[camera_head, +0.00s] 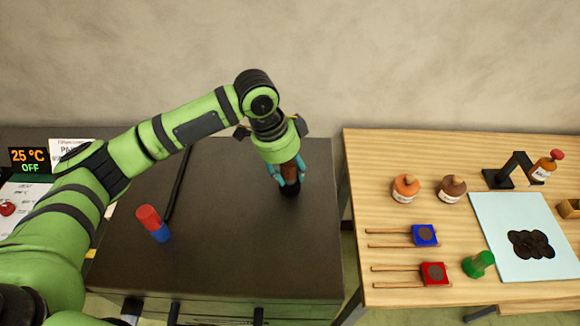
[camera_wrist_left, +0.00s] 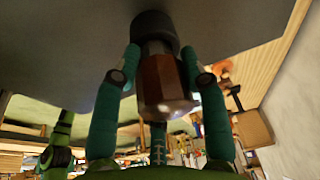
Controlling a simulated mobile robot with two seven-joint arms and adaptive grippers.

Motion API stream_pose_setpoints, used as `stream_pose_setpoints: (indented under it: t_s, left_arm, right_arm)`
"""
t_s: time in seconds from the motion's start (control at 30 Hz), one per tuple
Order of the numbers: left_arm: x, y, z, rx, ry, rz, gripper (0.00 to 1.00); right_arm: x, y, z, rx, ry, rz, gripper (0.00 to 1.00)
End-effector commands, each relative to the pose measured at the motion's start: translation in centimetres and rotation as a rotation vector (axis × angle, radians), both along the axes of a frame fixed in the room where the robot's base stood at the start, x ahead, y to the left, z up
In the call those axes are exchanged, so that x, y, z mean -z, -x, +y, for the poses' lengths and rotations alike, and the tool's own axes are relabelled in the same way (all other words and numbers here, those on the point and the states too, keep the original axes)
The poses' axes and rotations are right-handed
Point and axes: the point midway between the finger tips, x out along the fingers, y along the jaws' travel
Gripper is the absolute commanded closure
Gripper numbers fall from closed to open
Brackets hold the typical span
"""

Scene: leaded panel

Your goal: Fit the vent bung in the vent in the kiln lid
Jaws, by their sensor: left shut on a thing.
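My left gripper (camera_head: 288,181) is shut on the vent bung (camera_head: 290,171), a brown faceted grip with a dark round end. In the left wrist view the bung (camera_wrist_left: 162,84) sits between the teal fingers (camera_wrist_left: 160,66), with a grey neck leading to the black end. The bung is roughly upright, its dark end down at the dark kiln lid (camera_head: 240,235), towards the lid's right side. I cannot tell whether that end touches the lid or is in the vent. The vent itself is not visible. My right gripper is not in view.
A red and blue cylinder (camera_head: 153,223) is on the left part of the lid, near a dark bar (camera_head: 178,180). A wooden table (camera_head: 375,160) at the right holds bottles, blue and red blocks, and a pale mat (camera_head: 500,210). The lid's front middle is clear.

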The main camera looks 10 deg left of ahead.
Motion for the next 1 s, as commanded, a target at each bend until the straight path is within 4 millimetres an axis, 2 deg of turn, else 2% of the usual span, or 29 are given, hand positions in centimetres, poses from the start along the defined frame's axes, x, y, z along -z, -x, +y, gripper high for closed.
stream_pose_setpoints:
  t_s: [0.03,0.07,0.1,0.4,0.53,0.67,1.0]
  left_arm:
    - [0.1,0.0,0.0,0.000,0.000,0.000,0.45]
    - [0.1,0.0,0.0,0.000,0.000,0.000,0.33]
    - [0.1,0.0,0.0,0.000,0.000,0.001,0.28]
    - [0.1,0.0,0.0,0.000,-0.001,0.001,0.28]
    - [-0.7,0.0,0.2,-0.001,0.000,-0.002,0.28]
    - [-2.8,0.2,0.7,-0.001,0.001,-0.004,0.28]
    - [-9.4,0.8,2.4,-0.001,0.000,-0.002,0.28]
  right_arm:
    - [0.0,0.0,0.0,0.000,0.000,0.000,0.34]
    - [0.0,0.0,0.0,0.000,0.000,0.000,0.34]
    - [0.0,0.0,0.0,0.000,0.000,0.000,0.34]
    - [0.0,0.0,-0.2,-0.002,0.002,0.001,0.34]
    - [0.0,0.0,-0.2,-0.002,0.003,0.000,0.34]
    - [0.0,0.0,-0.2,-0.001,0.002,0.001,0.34]
    - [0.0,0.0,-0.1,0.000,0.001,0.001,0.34]
